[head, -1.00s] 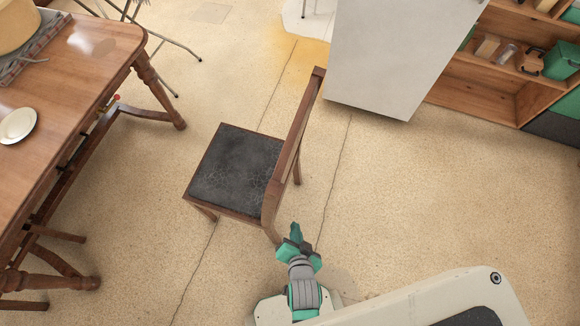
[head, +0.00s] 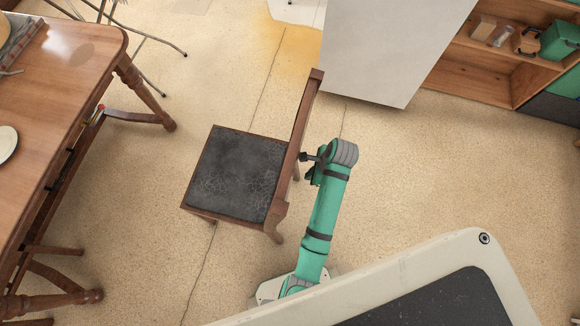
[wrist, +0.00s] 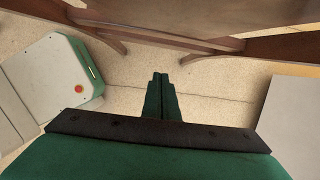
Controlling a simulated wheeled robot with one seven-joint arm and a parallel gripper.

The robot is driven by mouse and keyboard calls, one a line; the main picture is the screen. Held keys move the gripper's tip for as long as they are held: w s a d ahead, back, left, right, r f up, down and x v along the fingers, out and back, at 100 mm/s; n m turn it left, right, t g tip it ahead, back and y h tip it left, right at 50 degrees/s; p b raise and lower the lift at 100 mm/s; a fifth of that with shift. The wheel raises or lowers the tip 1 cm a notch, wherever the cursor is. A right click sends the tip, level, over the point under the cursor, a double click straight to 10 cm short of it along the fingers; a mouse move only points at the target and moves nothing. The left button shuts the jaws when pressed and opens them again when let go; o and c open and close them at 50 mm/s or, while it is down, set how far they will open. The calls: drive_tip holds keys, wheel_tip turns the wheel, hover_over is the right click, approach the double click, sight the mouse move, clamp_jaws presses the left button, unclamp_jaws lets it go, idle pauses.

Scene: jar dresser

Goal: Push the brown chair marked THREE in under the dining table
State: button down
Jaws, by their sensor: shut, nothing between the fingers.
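The brown wooden chair (head: 238,176) with a dark seat stands on the floor in the middle of the head view. Its backrest (head: 300,135) is on the right and its seat faces left. No THREE mark is readable. The dining table (head: 60,80) is at the left, with a clear strip of floor between it and the chair. My gripper (head: 308,168) is at the back of the backrest; I cannot tell whether it touches. In the wrist view my gripper (wrist: 160,85) is shut and empty, with the chair's brown wood (wrist: 190,35) just beyond the fingertips.
A white cabinet-like block (head: 385,50) stands behind the chair to the right. A wooden shelf (head: 490,65) is at the far right. A plate (head: 6,143) is on the table. Thin metal legs (head: 150,45) stand beyond the table. Floor right of the chair is open.

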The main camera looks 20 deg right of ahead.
drive_tip(key=w+a+f, duration=0.4)
drive_tip(key=a+f, duration=0.1)
drive_tip(key=f, duration=0.4)
drive_tip(key=shift+a, duration=0.3)
drive_tip(key=shift+w, duration=0.2)
